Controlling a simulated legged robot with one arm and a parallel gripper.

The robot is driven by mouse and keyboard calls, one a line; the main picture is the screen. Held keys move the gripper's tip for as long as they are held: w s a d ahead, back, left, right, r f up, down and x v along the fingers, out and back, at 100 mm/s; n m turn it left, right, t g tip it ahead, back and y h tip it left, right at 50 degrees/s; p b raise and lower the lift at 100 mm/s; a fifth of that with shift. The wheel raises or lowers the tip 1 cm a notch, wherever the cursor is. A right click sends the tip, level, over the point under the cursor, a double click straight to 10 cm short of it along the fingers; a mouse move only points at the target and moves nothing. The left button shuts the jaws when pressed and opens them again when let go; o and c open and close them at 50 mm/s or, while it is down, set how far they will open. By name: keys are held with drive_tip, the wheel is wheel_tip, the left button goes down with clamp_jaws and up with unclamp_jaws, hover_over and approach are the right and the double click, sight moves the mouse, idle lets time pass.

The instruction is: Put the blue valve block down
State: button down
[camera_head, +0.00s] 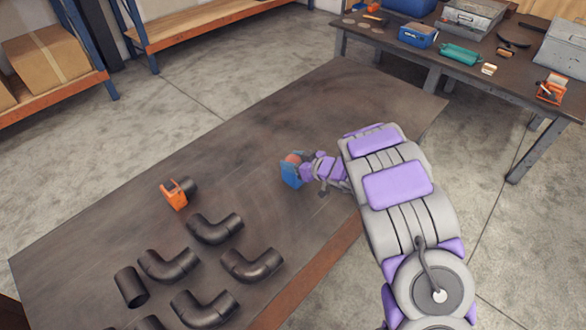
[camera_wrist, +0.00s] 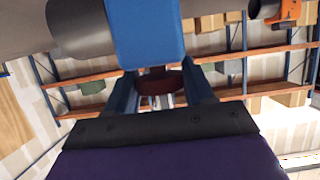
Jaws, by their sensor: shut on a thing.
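The blue valve block (camera_head: 291,174) is at the end of my arm, over the right part of the dark work table (camera_head: 230,130). My gripper (camera_head: 303,167) is shut on it. In the wrist view the blue body (camera_wrist: 148,35) fills the top centre. A dark red round part (camera_wrist: 160,84) of it sits between my two fingers (camera_wrist: 160,92). A dark pipe stub (camera_wrist: 80,28) shows beside the block's left side in that view. I cannot tell whether the block touches the table or hangs just above it.
An orange valve piece (camera_head: 174,195) with a dark stub stands left of the block. Several black pipe elbows (camera_head: 216,229) and a short straight pipe (camera_head: 131,286) lie at the front left. The table's back middle is bare. A cluttered bench (camera_head: 465,80) stands at the upper right.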

drive_tip(key=shift+w+r, duration=0.1)
drive_tip(key=shift+w, duration=0.35)
drive_tip(key=shift+d, duration=0.1)
drive_tip(key=f, duration=0.1)
drive_tip(key=f+b, duration=0.1)
drive_tip(key=shift+d+f, duration=0.2)
drive_tip(key=shift+f, duration=0.6)
drive_tip(key=shift+a, duration=0.1)
drive_tip(key=c, duration=0.7)
unclamp_jaws()
drive_tip(key=shift+a, duration=0.1)
drive_tip(key=shift+o, duration=1.4)
